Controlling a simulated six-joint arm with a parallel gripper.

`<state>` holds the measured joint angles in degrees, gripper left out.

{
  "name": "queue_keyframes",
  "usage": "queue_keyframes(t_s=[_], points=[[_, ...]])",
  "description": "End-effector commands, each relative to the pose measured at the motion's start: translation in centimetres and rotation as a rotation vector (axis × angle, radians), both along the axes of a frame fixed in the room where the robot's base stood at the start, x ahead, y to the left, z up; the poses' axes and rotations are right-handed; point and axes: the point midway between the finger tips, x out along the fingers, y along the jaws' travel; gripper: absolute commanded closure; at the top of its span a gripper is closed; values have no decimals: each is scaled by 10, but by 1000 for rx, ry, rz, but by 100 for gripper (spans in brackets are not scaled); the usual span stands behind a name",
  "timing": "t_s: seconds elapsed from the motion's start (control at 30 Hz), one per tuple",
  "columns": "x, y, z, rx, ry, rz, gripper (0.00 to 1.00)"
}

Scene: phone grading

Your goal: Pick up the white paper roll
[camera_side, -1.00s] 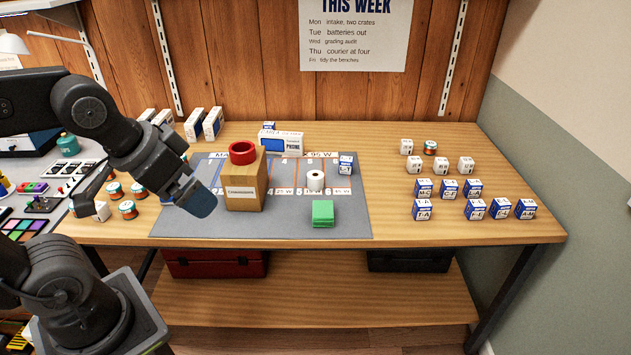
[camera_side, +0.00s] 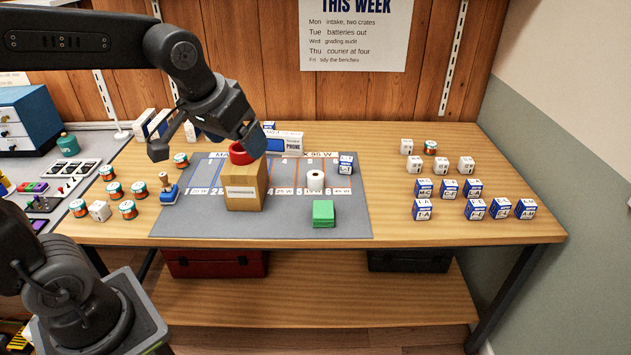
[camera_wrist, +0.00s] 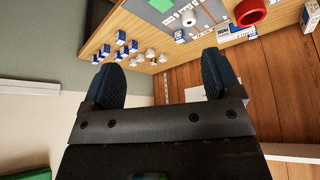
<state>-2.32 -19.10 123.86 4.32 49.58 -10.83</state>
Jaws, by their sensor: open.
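The white paper roll (camera_side: 315,180) stands upright on the grey mat (camera_side: 290,225), right of a cardboard box with a red ring on top. In the wrist view the roll (camera_wrist: 189,18) shows small near the top. My gripper (camera_side: 205,148) is open and empty, raised above the left part of the bench, up and to the left of the roll. In the wrist view its two dark fingers (camera_wrist: 162,78) stand wide apart with nothing between them.
The cardboard box (camera_side: 243,190) bearing the red ring (camera_side: 239,152) stands between my gripper and the roll. A green block (camera_side: 323,213) lies in front of the roll. A small blue-white box (camera_side: 346,165) is behind it, right. Several small boxes (camera_side: 475,209) stand at the right.

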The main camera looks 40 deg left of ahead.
Motion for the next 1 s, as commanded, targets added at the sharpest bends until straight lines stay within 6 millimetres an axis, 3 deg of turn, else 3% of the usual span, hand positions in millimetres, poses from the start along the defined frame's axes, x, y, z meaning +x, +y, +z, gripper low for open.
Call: queue_keyframes(t_s=[0.03, 0.27, 0.47, 0.6, 0.8, 1.0], points=[[23, 6, -3, -1, 14, 33, 16], [119, 32, -28, -8, 35, 183, 16], [194, 59, -77, -13, 49, 309, 16], [238, 79, -124, -15, 57, 394, 16], [277, 100, -184, -18, 59, 483, 16], [289, 109, -210, -19, 57, 519, 16]])
